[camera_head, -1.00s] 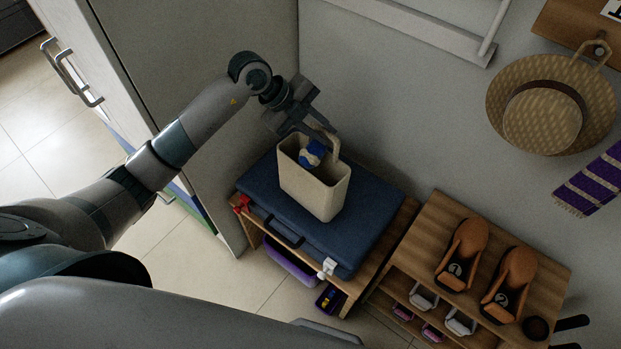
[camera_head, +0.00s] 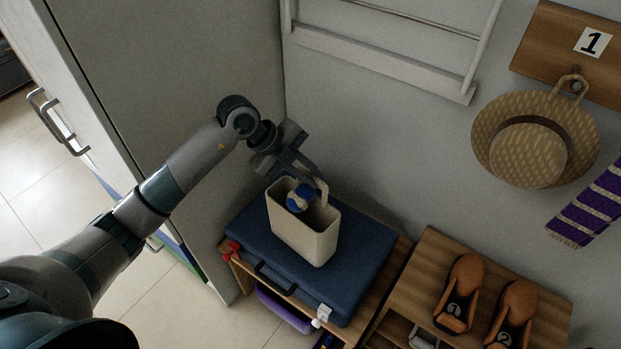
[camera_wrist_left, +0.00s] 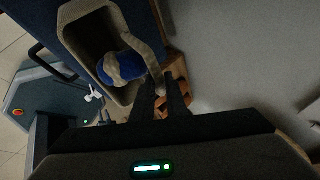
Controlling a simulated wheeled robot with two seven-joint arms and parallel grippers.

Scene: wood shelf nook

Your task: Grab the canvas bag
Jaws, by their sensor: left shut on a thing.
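The cream canvas bag (camera_head: 303,236) stands upright, open at the top, on or just above the blue suitcase; I cannot tell if it touches. A blue and white item (camera_head: 299,196) sits inside it. My left gripper (camera_head: 309,176) reaches in from the upper left and is shut on the bag's handle. The left wrist view shows the gripper (camera_wrist_left: 171,98) at the handle (camera_wrist_left: 143,38), with the bag (camera_wrist_left: 75,38) and the blue item (camera_wrist_left: 121,68) beyond it. My right gripper is not in view.
The blue suitcase (camera_head: 357,265) lies on a wooden shelf unit. Another wooden shelf (camera_head: 426,268) with orange shoes stands at right. A grey cabinet (camera_head: 190,70) is at left. A straw hat (camera_head: 535,138) and a purple scarf (camera_head: 590,205) hang on the wall.

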